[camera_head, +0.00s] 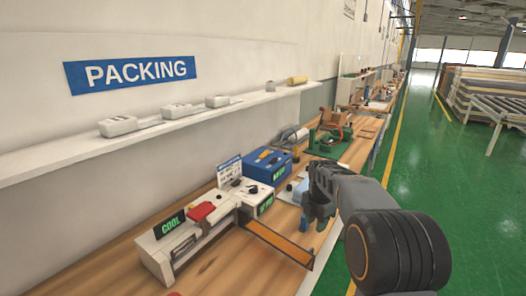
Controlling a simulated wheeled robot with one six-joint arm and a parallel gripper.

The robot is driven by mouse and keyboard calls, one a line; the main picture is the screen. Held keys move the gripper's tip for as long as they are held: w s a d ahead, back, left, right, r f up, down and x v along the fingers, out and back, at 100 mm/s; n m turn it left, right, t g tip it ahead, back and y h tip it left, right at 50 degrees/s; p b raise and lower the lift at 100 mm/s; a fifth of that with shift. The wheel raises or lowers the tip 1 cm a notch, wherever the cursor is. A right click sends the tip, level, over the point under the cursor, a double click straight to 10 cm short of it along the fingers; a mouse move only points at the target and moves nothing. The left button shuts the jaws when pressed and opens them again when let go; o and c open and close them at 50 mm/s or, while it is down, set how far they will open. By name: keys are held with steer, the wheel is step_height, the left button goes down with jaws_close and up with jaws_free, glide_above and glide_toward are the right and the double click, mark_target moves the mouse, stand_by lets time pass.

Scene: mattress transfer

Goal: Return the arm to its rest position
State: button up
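My arm, dark grey and black, reaches in from the lower right of the head view. My gripper (312,212) is at its end, over the right part of the wooden packing bench (212,262). The gripper points down and to the left, beside the white machine with the green display. Its fingertips are small and dark, and I cannot tell whether they are open or shut. I see no object clearly held in it. No mattress stands out in this view.
A white shelf (60,150) runs along the wall above. The green floor (440,200) at right is clear; stacked panels (485,90) stand farther back.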

steer(key=s+a+m+t, duration=0.1)
steer(key=s+a+m, duration=0.1)
steer(key=s+m, duration=0.9)
steer(key=s+a+m+t, duration=0.2)
steer(key=s+m, duration=1)
steer(key=shift+s+r+m, duration=0.25)
steer(key=shift+r+m, duration=0.1)
steer(key=shift+m, duration=0.05)
steer(key=shift+a, duration=0.15)
